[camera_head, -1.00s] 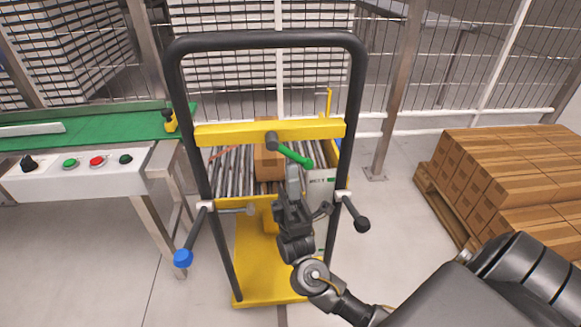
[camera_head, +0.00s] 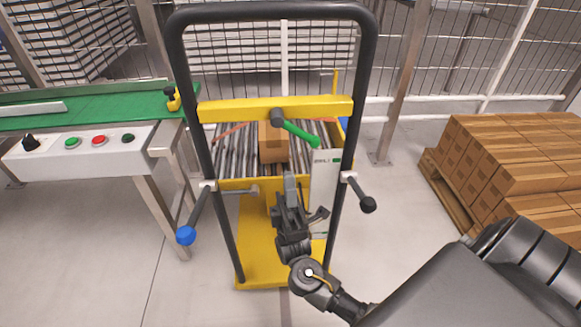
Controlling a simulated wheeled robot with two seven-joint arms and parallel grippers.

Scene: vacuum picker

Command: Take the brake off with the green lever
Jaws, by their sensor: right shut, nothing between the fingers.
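The green lever (camera_head: 298,132) sticks out from a dark pivot on the yellow crossbar (camera_head: 230,111) of a trolley with a black tube frame. It slopes down to the right and ends in a round knob. My right gripper (camera_head: 290,179) is in front of the trolley, below the lever in the picture and apart from it. Its fingers are shut and empty, pointing up and away from me. My left gripper is not in view.
A blue-knobbed handle (camera_head: 186,235) and a black-knobbed handle (camera_head: 368,204) stick out from the trolley's sides. A carton (camera_head: 272,144) sits on rollers behind the crossbar. A green conveyor with a button panel (camera_head: 80,150) stands left, a pallet of cartons (camera_head: 500,150) right. Mesh fencing closes the back.

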